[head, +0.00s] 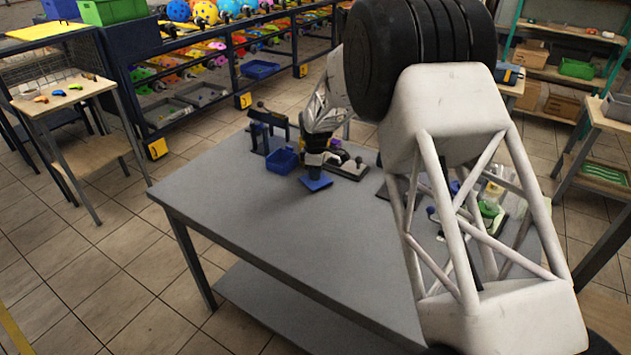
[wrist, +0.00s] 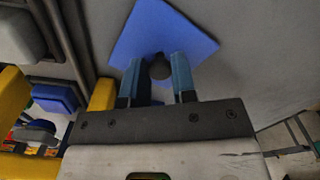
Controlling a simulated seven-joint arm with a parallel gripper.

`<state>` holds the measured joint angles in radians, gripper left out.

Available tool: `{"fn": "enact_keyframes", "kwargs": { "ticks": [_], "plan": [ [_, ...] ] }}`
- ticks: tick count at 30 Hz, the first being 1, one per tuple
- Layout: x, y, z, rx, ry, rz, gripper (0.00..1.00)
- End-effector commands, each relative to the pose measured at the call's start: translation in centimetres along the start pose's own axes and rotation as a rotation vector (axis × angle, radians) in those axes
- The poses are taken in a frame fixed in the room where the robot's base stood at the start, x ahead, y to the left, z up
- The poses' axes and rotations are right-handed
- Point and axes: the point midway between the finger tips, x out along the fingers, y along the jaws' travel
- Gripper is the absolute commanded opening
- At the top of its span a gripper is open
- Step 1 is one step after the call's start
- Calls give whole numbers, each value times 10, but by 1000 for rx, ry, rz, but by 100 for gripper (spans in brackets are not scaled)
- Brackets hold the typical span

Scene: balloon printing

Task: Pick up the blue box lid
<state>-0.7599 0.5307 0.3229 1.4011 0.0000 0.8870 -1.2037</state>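The blue box lid (head: 316,184) is a flat blue square near the middle of the table's back half. The wrist view shows the lid (wrist: 160,32) with a small dark round knob (wrist: 160,68) on it. My gripper (head: 316,173) is right above the lid, pointing down. In the wrist view, my gripper's two blue fingers (wrist: 155,72) are apart, one on each side of the knob. A gap shows at the left of the knob; the right finger looks close to it. The open blue box (head: 282,161) stands just left of the lid.
A dark stand (head: 267,130) is behind the box. A device on a light base (head: 346,168) is close at the right of the lid. More small items, including a green one (head: 488,210), are partly hidden behind my arm. The grey table (head: 235,215) is clear at the front left.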

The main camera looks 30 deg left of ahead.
Motion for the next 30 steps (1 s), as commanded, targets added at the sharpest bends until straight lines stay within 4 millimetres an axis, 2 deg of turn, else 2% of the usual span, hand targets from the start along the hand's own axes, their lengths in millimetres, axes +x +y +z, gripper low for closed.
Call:
{"fn": "enact_keyframes", "kwargs": {
  "ticks": [1, 4, 5, 17, 26, 30],
  "plan": [
    [0, 0, 0, 0, 0, 0, 18],
    [0, 0, 0, 0, 0, 0, 2],
    [0, 0, 0, 0, 0, 0, 1],
    [-5, 0, 0, 0, 0, 1, 1],
    [-35, 0, 0, 0, 1, 2, 1],
    [-38, -13, 5, 0, 0, 0, 1]
  ]
}}
